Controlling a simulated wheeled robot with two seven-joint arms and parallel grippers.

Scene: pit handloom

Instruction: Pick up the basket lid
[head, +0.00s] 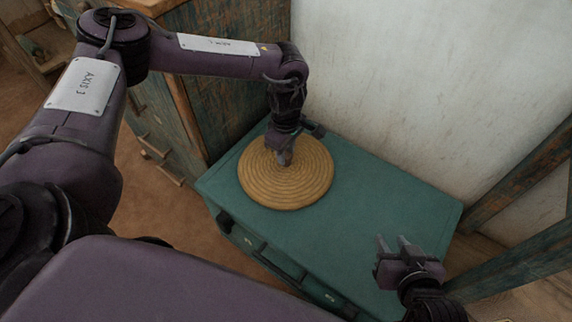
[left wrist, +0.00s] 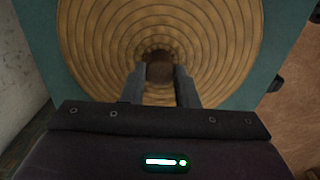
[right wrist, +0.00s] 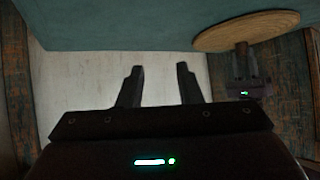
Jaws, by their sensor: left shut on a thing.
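The basket lid (head: 258,187) is a round, tan, coiled disc above the left part of the green chest top. In the left wrist view the lid (left wrist: 100,40) fills most of the picture, with a dark knob (left wrist: 160,70) at its centre. My left gripper (head: 285,158) points down at the lid's centre and its fingers are shut on the knob. The lid (right wrist: 245,32) also shows at the upper right of the right wrist view. My right gripper (head: 398,245) is open and empty over the chest's right end, apart from the lid. Whether the lid touches the surface under it is unclear.
The green chest (head: 375,205) has a clear top to the right of the lid, with dark handles on its front. A worn wooden cabinet (head: 225,105) stands behind at left. A pale wall (head: 430,80) rises behind the chest. Wooden beams (head: 525,255) stand at the right.

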